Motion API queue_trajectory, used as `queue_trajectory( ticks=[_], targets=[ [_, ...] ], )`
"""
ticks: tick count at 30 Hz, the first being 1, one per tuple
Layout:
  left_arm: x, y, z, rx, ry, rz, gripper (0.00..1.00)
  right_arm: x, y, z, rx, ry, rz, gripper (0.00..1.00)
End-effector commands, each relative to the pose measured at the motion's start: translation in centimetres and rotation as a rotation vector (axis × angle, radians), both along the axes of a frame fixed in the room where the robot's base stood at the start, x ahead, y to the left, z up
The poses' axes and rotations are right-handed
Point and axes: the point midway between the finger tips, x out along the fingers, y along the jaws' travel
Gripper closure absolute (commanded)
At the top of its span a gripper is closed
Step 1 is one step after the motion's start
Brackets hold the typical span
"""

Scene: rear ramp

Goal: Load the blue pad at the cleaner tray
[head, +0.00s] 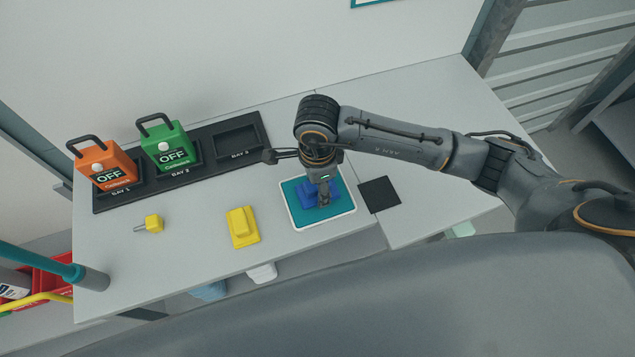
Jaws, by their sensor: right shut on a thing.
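The blue pad (309,193) is in the head view, over the teal surface of a white-rimmed tray (345,210) on the bench. My right gripper (323,198) points down over the tray and is shut on the blue pad. The gripper hides part of the pad, and I cannot tell if the pad touches the tray surface. A similar yellow pad (242,227) lies on the bench left of the tray. My left gripper is not in view.
A black rack (190,180) at the back holds an orange unit (102,165) and a green unit (164,145), both reading OFF; bay 3 (237,140) is empty. A small yellow tool (153,224) and a dark square mat (380,194) lie on the bench (190,250). Its right end is clear.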

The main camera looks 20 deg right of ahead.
Motion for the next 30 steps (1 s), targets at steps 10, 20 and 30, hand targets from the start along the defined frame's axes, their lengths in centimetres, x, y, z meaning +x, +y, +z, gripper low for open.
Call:
queue_trajectory(
  ticks=[10, 20, 30],
  targets=[
    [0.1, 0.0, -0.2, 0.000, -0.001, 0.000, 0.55, 0.0, 0.0, -0.2, 0.000, 0.000, 0.000, 0.69],
    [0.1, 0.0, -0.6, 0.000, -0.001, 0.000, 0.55, 0.0, 0.0, -0.6, 0.000, -0.001, 0.000, 0.69],
    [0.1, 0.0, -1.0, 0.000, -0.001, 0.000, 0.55, 0.0, 0.0, -1.0, 0.000, -0.001, 0.000, 0.69]
  ],
)
